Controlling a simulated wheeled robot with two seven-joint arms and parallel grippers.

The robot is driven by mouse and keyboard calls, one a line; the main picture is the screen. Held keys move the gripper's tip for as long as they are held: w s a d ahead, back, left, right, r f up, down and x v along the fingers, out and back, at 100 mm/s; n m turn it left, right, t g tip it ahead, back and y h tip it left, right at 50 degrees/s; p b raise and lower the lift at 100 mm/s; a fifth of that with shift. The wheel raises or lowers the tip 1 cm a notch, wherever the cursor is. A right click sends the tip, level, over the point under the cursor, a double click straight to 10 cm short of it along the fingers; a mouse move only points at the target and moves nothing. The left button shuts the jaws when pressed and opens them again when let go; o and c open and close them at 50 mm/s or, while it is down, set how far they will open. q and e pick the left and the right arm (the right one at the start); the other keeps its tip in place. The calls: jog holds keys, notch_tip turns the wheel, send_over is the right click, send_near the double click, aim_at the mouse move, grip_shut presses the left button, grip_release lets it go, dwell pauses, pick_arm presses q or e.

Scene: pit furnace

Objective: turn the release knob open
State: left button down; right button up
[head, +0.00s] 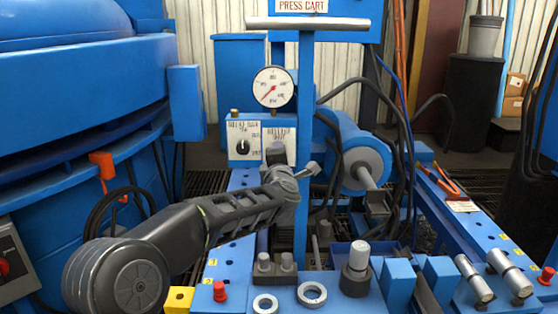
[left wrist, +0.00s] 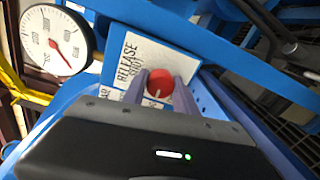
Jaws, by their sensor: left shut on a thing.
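The red release knob (left wrist: 159,80) shows in the left wrist view, on a white plate (left wrist: 128,62) lettered RELEASE and, partly covered, SHUT. My left gripper (left wrist: 160,92) has one finger on each side of the knob and is shut on it. The knob has a pale mark on its face. In the head view my left gripper (head: 278,155) is at the right plate of the blue control box (head: 232,160), and it hides the knob. My right gripper is in neither view.
A dial gauge (head: 273,86) stands above the box. A black knob (head: 243,146) sits on the left plate. A blue post with a grey crossbar (head: 306,23) rises just right of my gripper. Black hoses (head: 402,150) and a blue cylinder (head: 350,140) lie further right.

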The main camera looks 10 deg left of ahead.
pick_arm(q)
jog(key=shift+f, duration=0.15)
jog(key=c, duration=1)
grip_release()
jog(key=p+v, duration=0.1)
jog(key=v, duration=0.6)
jog(key=shift+s, duration=0.4)
jog(key=shift+d, duration=0.1)
